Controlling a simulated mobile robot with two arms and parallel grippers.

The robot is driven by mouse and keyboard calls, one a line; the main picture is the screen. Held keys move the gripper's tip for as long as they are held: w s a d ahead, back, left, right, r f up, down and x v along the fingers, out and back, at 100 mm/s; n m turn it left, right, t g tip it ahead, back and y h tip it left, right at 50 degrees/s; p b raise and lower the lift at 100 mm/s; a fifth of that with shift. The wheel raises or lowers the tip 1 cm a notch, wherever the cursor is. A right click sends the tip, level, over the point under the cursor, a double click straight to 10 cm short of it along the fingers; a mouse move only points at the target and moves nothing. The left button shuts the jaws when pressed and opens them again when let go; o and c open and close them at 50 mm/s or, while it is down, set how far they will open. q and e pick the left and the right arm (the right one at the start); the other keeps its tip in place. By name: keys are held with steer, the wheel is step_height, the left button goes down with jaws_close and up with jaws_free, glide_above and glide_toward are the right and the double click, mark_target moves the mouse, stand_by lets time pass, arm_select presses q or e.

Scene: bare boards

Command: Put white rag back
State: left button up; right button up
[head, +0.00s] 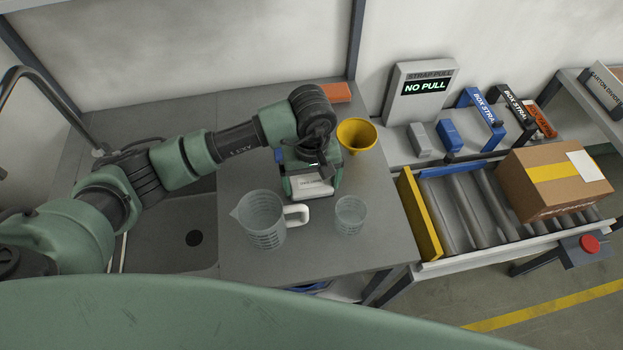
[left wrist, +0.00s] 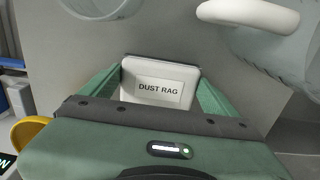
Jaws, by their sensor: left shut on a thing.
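The white rag (head: 312,186) is a small white block-like pad. In the left wrist view the rag (left wrist: 158,84) carries a label reading "DUST RAG". My left gripper (head: 311,180) is shut on it, with a green finger on each side. The rag is at or just above the grey counter; I cannot tell whether it touches. My right gripper is not in view.
A clear measuring jug (head: 262,218) with a white handle and a clear beaker (head: 350,215) stand in front of the gripper. A yellow funnel (head: 356,135) is close behind right. An orange block (head: 336,92) lies at the back. A sink (head: 185,235) is left, a roller conveyor (head: 470,210) right.

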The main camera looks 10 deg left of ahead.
mark_target(312, 186)
arm_select(q)
steer(key=shift+f, duration=0.1)
steer(key=o, duration=0.8)
steer(key=shift+c, duration=0.2)
steer(key=shift+o, duration=0.8)
steer(key=shift+w+r, duration=0.1)
steer(key=shift+r, duration=0.35)
step_height(312, 186, up, 11)
steer(key=b, duration=0.3)
steer(key=shift+r+b, duration=0.2)
steer(key=shift+b, duration=0.2)
steer(key=shift+r, duration=0.1)
